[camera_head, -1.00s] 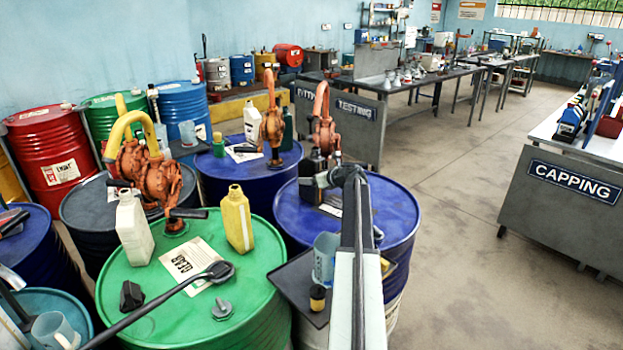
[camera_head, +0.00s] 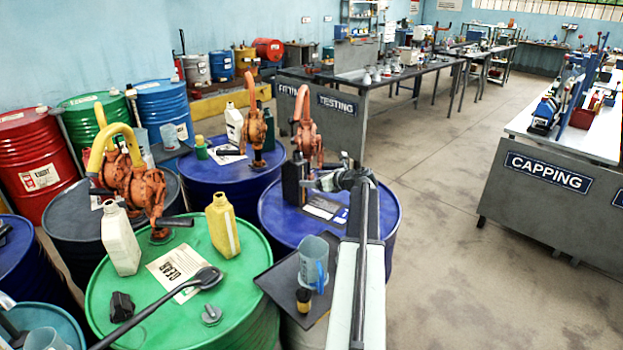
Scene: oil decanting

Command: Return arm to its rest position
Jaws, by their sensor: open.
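My arm, a pale beam with a dark rod along it, reaches up from the bottom centre. My gripper (camera_head: 318,183) is at its far end, small and dark, seen above the blue drum (camera_head: 383,222) at the centre. It is open and I see nothing held in it. A black bottle (camera_head: 293,182) stands just left of the gripper, and I cannot tell whether they touch. The arm hides part of the blue drum.
A green drum (camera_head: 120,262) carries a white jug (camera_head: 120,240), a yellow jug (camera_head: 222,226) and a long dark dipper (camera_head: 190,284). A blue mug (camera_head: 314,262) stands on a dark tray (camera_head: 280,280). Orange hand pumps rise nearby. The floor (camera_head: 440,240) is clear before the CAPPING bench (camera_head: 540,200).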

